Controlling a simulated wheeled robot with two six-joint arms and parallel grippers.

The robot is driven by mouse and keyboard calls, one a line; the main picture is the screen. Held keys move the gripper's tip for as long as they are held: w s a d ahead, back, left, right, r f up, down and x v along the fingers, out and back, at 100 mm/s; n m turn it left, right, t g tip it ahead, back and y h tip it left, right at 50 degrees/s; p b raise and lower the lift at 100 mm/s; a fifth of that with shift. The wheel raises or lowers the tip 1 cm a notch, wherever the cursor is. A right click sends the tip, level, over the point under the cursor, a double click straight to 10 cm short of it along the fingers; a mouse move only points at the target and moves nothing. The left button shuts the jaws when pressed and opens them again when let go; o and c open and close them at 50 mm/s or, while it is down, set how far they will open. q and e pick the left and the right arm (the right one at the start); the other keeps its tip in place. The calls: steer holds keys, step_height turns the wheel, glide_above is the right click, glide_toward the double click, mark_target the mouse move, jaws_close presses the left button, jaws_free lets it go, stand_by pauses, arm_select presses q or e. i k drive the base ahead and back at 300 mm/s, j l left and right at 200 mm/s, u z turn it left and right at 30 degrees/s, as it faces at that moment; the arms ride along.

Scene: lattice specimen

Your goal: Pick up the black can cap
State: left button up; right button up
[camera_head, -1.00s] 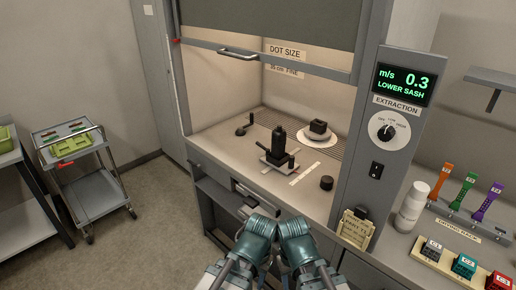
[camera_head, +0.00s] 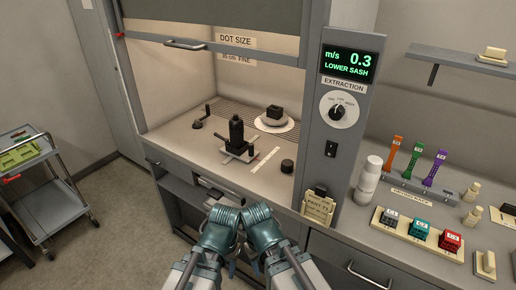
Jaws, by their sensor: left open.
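A small black round cap (camera_head: 287,166) lies on the fume hood's work surface, near its front edge at the right. A black can (camera_head: 236,132) stands upright on a small stand with a crank, left of the cap. My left gripper (camera_head: 223,210) is low in front of the hood, apart from the cap and open. My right gripper (camera_head: 259,211) is close beside it, also below the cap and in front of the hood. Its fingertips are hidden, so I cannot see its opening. Neither gripper touches the cap.
The sash (camera_head: 210,48) is raised. A dark block sits on a white disc (camera_head: 274,124) behind the cap. A grey cart (camera_head: 50,210) is at left.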

mark_target(287, 166)
steer(key=i+j, duration=0.25)
steer(key=i+j+z, duration=0.1)
steer(key=j, duration=0.3)
steer(key=i+j, duration=0.3)
steer(key=i+z, duration=0.05)
